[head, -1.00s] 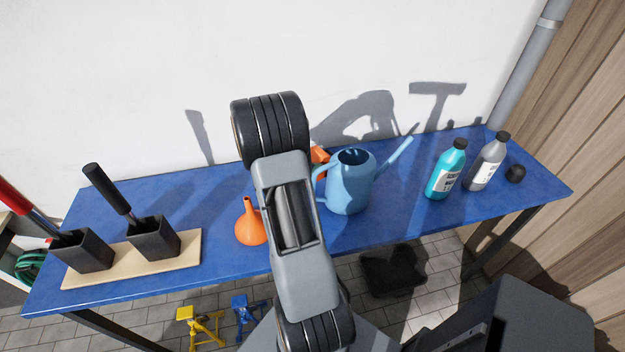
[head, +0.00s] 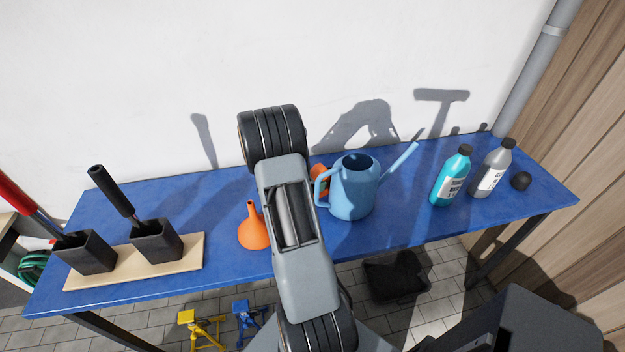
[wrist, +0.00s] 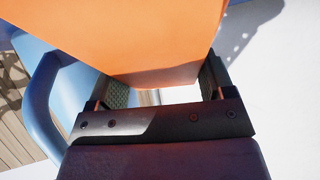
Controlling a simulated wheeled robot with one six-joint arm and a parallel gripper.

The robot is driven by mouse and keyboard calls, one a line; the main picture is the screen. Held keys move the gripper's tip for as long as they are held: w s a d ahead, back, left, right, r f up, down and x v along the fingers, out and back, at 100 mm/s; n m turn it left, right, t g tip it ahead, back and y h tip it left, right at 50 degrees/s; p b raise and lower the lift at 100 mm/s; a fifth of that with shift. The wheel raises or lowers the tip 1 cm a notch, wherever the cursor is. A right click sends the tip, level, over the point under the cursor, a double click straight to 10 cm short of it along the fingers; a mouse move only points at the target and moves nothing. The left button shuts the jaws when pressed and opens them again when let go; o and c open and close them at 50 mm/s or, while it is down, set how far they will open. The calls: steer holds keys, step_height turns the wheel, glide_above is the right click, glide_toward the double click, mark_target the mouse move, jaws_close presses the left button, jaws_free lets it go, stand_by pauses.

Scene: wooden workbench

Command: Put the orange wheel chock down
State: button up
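The orange wheel chock (wrist: 130,40) fills the upper middle of the wrist view, between the two fingers of my gripper (wrist: 163,88). The fingers are shut on it. In the head view only a small part of the chock (head: 320,178) shows, between my arm and the handle of the blue watering can. My gripper is hidden behind my arm there. Whether the chock's underside touches the blue bench top (head: 400,205) is hidden.
The watering can (head: 354,190) stands close to the chock's right. An orange funnel (head: 253,230) stands left of my arm. Teal (head: 451,180) and grey (head: 491,172) bottles and a black cap-like object (head: 521,181) stand at the right. Black holders (head: 156,241) sit on a board at the left.

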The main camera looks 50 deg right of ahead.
steer(key=o, duration=0.4)
steer(key=shift+o, duration=0.2)
steer(key=shift+r, duration=0.15)
